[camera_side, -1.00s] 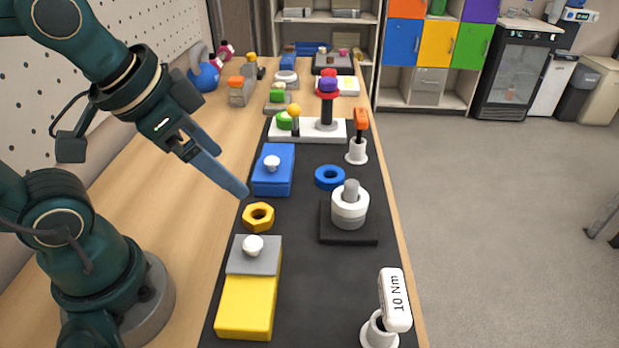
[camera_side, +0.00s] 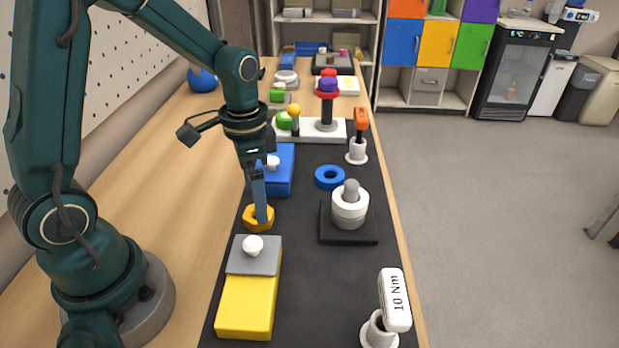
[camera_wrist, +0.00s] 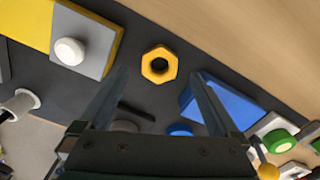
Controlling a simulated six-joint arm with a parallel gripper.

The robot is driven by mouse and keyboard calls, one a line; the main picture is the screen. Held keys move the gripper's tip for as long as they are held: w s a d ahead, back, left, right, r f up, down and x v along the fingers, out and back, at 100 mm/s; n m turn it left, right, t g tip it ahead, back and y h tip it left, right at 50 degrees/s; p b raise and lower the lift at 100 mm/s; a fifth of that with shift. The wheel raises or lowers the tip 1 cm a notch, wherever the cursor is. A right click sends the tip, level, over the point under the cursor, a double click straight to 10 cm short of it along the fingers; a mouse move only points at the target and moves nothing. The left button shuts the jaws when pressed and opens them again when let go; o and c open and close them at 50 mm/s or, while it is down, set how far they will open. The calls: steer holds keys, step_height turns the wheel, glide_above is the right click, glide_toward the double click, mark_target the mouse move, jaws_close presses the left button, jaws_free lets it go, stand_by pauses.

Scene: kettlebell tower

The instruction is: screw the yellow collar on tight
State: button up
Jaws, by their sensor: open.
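The yellow collar (camera_side: 254,219), a hexagonal ring, lies flat on the black mat. My gripper (camera_side: 262,218) points down at it in the side view, with the fingertips overlapping the collar there. In the wrist view the collar (camera_wrist: 159,65) shows whole, beyond and between the two spread fingers (camera_wrist: 158,80). The jaws are open and hold nothing. A grey post (camera_side: 351,188) stands up through stacked white rings (camera_side: 350,208) on a dark square base (camera_side: 334,237), right of the collar. Any thread on the post is too small to tell.
A blue ring (camera_side: 330,177) lies behind the post. A blue box (camera_side: 283,180) stands just behind the collar, and a grey-topped yellow box (camera_side: 248,305) just in front. A 10 Nm tool (camera_side: 394,299) stands in a white holder at front right.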

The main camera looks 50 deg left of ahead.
steer(key=shift+f, duration=1.85)
steer(key=c, duration=1.5)
steer(key=shift+c, duration=0.2)
steer(key=shift+r, duration=0.1)
steer(key=shift+r, duration=0.5)
steer(key=r, duration=0.3)
steer(key=shift+s+a+r, duration=0.1)
steer(key=shift+a+r, duration=0.1)
steer(key=shift+a, duration=0.05)
steer(key=s+a+r, duration=0.6)
steer(key=a, duration=0.3)
steer(key=shift+a+r, duration=0.15)
steer(key=shift+r, duration=0.1)
